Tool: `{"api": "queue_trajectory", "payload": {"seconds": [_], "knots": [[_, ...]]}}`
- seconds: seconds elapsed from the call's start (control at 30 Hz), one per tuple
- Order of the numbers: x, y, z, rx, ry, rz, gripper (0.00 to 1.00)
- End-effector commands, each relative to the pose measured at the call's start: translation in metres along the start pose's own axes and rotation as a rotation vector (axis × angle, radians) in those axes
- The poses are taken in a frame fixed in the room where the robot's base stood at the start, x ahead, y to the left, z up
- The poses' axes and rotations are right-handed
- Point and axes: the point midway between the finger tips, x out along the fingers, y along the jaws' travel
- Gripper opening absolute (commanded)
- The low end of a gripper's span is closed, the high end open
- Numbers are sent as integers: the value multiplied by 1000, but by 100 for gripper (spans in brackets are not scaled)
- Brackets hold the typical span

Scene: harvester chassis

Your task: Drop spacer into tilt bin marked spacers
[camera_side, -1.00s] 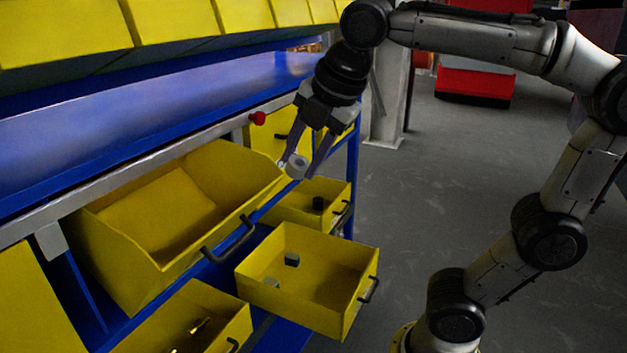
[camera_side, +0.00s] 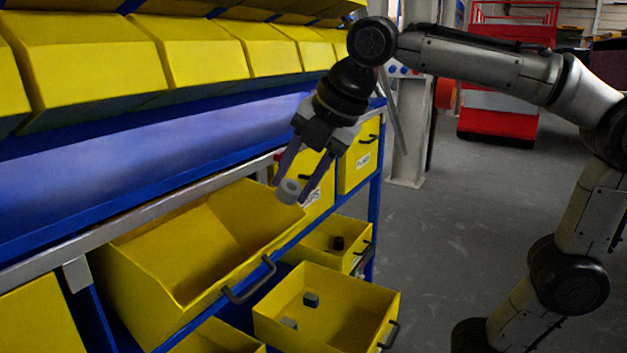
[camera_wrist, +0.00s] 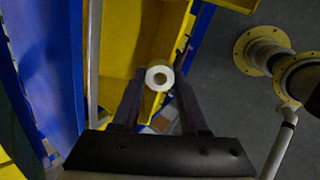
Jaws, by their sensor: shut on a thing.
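My gripper (camera_side: 296,182) is shut on a small pale grey ring-shaped spacer (camera_side: 289,191), held between the fingertips. In the wrist view the spacer (camera_wrist: 159,77) shows face-on as a white ring with a hole. The gripper points down at the right end of a large, tilted-out yellow bin (camera_side: 142,275). The spacer appears above its right end; the exact height is unclear. Farther back stand yellow bins with white labels, one partly hidden behind the gripper (camera_side: 318,190) and one to its right (camera_side: 358,165). No label shows on the large bin, so I cannot tell which is marked spacers.
Open yellow drawers stand below and right: one with small grey blocks (camera_side: 345,330), one with a dark piece (camera_side: 325,248). A blue frame and grey rail (camera_side: 180,208) run along the bench. Yellow bins line the top.

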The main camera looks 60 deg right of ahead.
Motion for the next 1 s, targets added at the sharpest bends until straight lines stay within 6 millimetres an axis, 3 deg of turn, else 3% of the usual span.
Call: {"api": "queue_trajectory", "payload": {"seconds": [0.6, 1.0], "knots": [[44, 48, 10, 2, -1, 0, 0], [56, 58, 12, 1, 0, 2, 0]]}}
